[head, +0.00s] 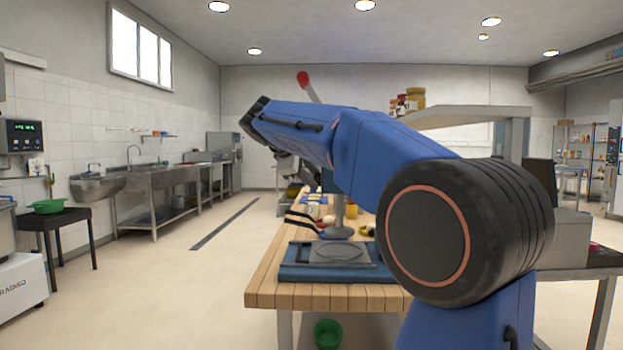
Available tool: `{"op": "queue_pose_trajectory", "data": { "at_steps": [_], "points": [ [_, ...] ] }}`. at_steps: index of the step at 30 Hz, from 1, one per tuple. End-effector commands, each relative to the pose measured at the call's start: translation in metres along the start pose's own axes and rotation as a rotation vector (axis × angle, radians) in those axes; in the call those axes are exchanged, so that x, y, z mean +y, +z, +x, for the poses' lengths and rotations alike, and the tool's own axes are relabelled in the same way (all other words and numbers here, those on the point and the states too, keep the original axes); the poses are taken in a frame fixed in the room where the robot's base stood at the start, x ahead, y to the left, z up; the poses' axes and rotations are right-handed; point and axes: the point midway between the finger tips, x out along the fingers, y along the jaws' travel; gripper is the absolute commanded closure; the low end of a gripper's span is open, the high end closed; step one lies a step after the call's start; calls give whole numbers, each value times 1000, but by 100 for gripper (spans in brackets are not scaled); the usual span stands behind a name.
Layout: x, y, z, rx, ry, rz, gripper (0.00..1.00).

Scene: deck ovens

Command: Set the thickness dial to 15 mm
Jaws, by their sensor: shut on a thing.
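No thickness dial or scale can be made out in the head view. My blue arm crosses the middle and right of the picture and hides what is behind it. My gripper's fingers cannot be seen, so I cannot see what they touch. A pale rod with a red knob (303,79) sticks up behind my forearm, and its base is hidden. A flat blue and grey piece (300,273) lies on the near end of the wooden bench (270,296). I cannot tell whether either belongs to the machine with the dial.
Small items, among them dark curved ones (300,221), lie farther along the bench. A raised shelf (470,117) with jars (414,97) stands behind my arm. A green bowl (328,334) is under the bench. Sinks and steel counters line the left wall. The floor between is clear.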

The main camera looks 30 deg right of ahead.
Motion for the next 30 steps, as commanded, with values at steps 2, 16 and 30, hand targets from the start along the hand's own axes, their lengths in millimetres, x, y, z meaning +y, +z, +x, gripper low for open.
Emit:
{"op": "queue_pose_trajectory", "data": {
  "at_steps": [2,16,30],
  "points": [
    [2,0,1,-3,-39,-15,92],
    [3,0,1,-9,-137,-57,92],
    [3,0,1,-10,-137,-58,51]
  ]
}}
